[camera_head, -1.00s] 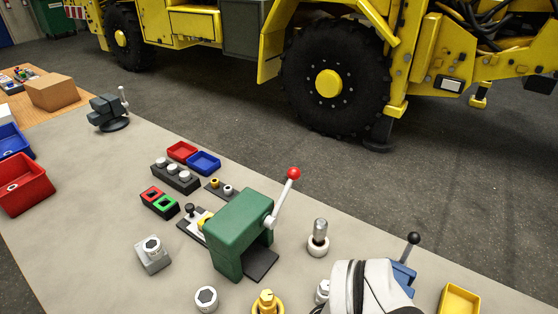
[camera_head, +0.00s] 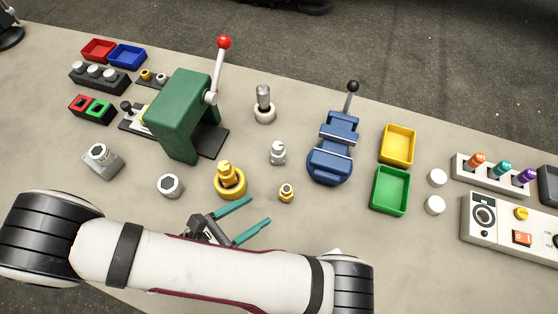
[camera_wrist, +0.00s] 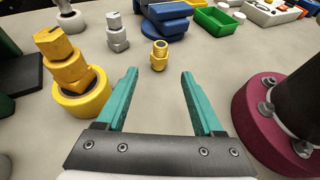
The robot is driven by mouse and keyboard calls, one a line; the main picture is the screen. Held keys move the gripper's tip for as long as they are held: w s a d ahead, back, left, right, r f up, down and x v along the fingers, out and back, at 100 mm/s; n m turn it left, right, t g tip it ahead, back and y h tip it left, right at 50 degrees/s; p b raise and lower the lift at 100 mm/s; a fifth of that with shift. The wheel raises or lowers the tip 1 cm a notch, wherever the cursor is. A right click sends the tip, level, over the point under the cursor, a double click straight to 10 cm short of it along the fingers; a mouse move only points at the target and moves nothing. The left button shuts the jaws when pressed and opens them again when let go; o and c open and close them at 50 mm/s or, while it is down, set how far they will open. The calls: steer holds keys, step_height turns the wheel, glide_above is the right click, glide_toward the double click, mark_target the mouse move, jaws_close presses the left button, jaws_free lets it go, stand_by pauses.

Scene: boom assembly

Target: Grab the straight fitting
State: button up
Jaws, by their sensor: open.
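A small brass fitting (camera_head: 286,193), which looks like the straight fitting, stands upright on the grey bench. In the wrist view the brass fitting (camera_wrist: 159,55) stands beyond the fingertips, in line with the gap between them. My gripper (camera_head: 259,211) is open and empty, to the left of and nearer than the fitting. Its two teal fingers also show in the wrist view (camera_wrist: 159,74), apart from the fitting.
A larger brass part in a yellow ring (camera_head: 229,180) stands left of the fingers. A silver fitting (camera_head: 278,153) stands behind the small brass one. A blue vise (camera_head: 333,150) and a green tray (camera_head: 390,190) are to the right. A green press (camera_head: 180,115) is at left.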

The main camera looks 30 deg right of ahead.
mark_target(295, 185)
steer(key=x, duration=1.4)
steer(key=shift+w+d+r, duration=0.1)
steer(key=shift+d+r, duration=0.15)
steer(key=shift+r, duration=0.1)
jaws_close()
